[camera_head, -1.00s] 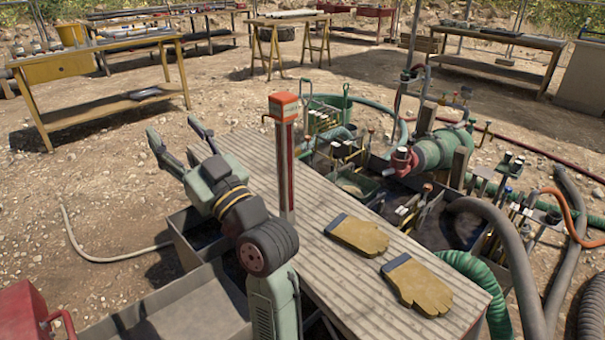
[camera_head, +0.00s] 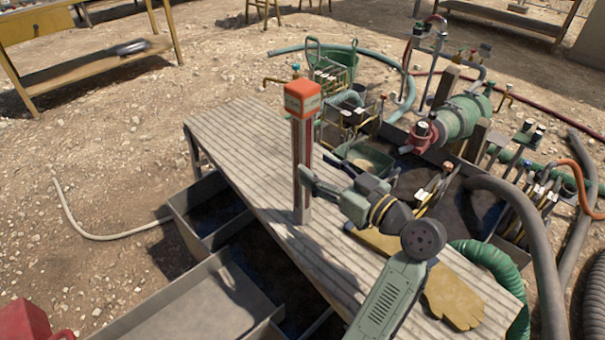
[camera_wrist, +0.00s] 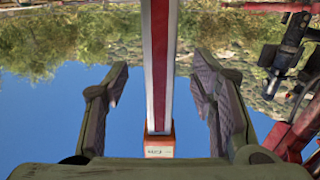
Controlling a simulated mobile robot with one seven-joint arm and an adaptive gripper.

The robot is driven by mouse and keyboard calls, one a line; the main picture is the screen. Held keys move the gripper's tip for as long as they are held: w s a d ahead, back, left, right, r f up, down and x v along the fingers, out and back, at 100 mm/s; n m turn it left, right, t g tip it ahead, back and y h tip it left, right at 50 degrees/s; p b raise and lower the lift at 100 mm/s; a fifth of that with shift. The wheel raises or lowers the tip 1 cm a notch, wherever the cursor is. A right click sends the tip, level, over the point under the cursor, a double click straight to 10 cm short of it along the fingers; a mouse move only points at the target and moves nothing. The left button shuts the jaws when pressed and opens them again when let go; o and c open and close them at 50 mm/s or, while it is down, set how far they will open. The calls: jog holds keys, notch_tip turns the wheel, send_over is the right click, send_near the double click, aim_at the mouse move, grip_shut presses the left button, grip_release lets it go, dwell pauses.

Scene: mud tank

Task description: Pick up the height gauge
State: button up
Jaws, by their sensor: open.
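The height gauge (camera_head: 302,145) stands upright on the slatted bench in the head view. It is a tall post with red and pale stripes and an orange box on top. My gripper (camera_head: 309,182) is at the lower half of the post, coming from the right. In the wrist view, upside down, the gauge (camera_wrist: 160,62) runs between the two spread fingers of my gripper (camera_wrist: 162,80). Clear gaps show on both sides, so the gripper is open around the post and not closed on it. The far finger is mostly hidden in the head view.
Work gloves (camera_head: 452,297) lie on the slatted bench (camera_head: 232,145), partly behind my arm. Metal bins (camera_head: 205,200) stand below its left side. Green pump machinery (camera_head: 463,118), hoses and tools crowd the area behind. The bench's far left end is clear.

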aim_at(308, 161)
jog(key=x, duration=0.5)
jog(key=shift+w+a+p, duration=0.25)
jog(key=shift+p, duration=0.15)
grip_shut()
jog(key=shift+r, duration=0.1)
dwell(0.6)
